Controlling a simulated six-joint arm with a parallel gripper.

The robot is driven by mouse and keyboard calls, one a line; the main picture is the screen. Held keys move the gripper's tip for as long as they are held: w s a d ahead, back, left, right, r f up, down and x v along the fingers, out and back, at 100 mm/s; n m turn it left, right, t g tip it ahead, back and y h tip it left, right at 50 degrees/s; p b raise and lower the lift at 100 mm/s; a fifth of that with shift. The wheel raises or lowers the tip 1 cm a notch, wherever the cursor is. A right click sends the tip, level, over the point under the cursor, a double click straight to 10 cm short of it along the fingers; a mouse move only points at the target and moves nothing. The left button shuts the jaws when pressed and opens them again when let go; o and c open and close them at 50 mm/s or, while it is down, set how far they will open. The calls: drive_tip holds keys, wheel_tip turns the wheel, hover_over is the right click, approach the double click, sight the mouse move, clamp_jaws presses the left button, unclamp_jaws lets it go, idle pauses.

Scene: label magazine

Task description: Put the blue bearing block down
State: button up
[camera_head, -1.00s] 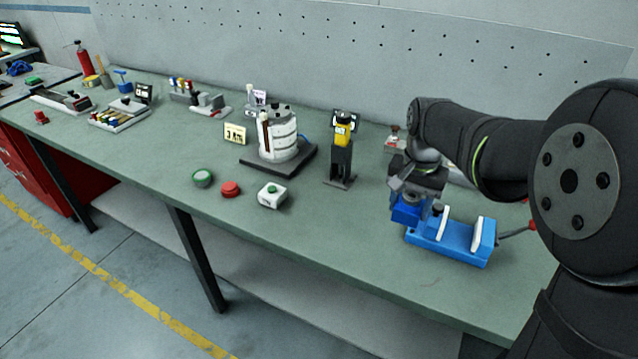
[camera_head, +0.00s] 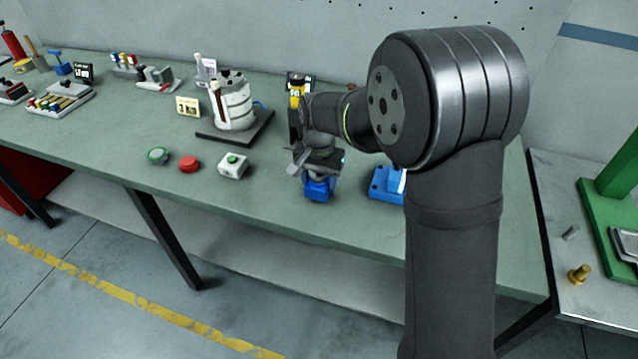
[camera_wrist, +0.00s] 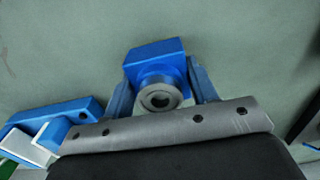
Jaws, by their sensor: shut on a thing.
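The blue bearing block (camera_head: 318,190) is held under my gripper (camera_head: 317,176) near the front edge of the bench. In the wrist view the blue bearing block (camera_wrist: 155,58) has a round collar with a dark bore facing the camera. The two fingers of my gripper (camera_wrist: 160,85) are on either side of it and shut on it. I cannot tell whether its underside touches the bench top (camera_head: 250,195).
A blue vise (camera_head: 386,184) stands right of the block, partly hidden by my arm. A white button box (camera_head: 233,166), red button (camera_head: 189,165) and green-ringed button (camera_head: 157,155) stand to the left. A white cylinder unit (camera_head: 236,108) stands behind. Bench between is clear.

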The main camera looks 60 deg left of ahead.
drive_tip(key=shift+f, duration=0.35)
drive_tip(key=shift+f, duration=0.15)
drive_tip(key=o, duration=1.3)
wheel_tip(320, 180, up, 12)
drive_tip(key=shift+r, duration=0.15)
